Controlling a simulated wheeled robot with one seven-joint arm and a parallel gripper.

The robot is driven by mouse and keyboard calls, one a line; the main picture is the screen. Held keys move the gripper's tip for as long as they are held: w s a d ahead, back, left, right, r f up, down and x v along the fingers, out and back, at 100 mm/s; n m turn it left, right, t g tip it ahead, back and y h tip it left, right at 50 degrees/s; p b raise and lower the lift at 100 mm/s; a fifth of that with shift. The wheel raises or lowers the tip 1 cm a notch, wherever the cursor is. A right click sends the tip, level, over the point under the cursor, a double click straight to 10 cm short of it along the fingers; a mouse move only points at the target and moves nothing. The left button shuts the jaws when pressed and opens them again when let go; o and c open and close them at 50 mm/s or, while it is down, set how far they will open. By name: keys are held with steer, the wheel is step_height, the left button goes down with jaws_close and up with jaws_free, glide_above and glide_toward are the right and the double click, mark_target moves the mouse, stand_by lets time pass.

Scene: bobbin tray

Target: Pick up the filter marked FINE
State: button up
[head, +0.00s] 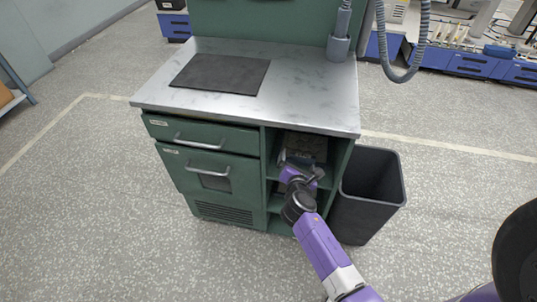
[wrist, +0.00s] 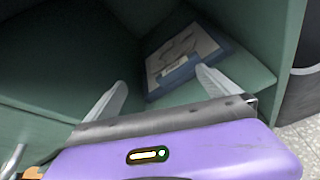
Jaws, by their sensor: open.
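A flat filter with a blue frame (wrist: 184,62) lies on a green shelf inside the cabinet in the wrist view. A small pale label sits on it, but its marking is too small to read, so I cannot tell whether it says FINE. My gripper (wrist: 160,77) is open, with its two pale fingers apart and nothing between them. The filter lies beyond the fingertips, nearer the right finger. In the head view my gripper (head: 300,160) reaches into the open shelf bay on the cabinet's right side, and my arm hides part of the bay.
The green cabinet (head: 208,172) has a drawer and a door left of the bay. Its metal top (head: 300,95) carries a dark mat (head: 220,74). A dark bin (head: 365,205) stands close on the right. The bay's walls surround my gripper closely. The floor in front is clear.

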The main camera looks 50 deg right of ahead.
mark_target(303, 158)
steer(key=shift+s+a+f+n+g, duration=0.15)
steer(key=shift+s+a+f+n, duration=0.05)
steer(key=shift+f+n, duration=0.3)
steer(key=shift+s+a+f+n+g, duration=0.2)
steer(key=shift+f+n, duration=0.15)
steer(key=shift+n, duration=0.25)
steer(key=shift+s+d+n+g+h, duration=0.1)
steer(key=shift+s+n+g+h, duration=0.25)
steer(key=shift+n, duration=0.55)
steer(key=shift+d+f, duration=0.1)
steer(key=x, duration=0.2)
steer(key=b+x, duration=0.1)
steer(key=x, duration=0.2)
steer(key=b+x, duration=0.1)
steer(key=x, duration=0.1)
steer(key=shift+d+f, duration=0.15)
steer(key=shift+f, duration=0.2)
steer(key=shift+r, duration=0.1)
steer(key=c, duration=1.3)
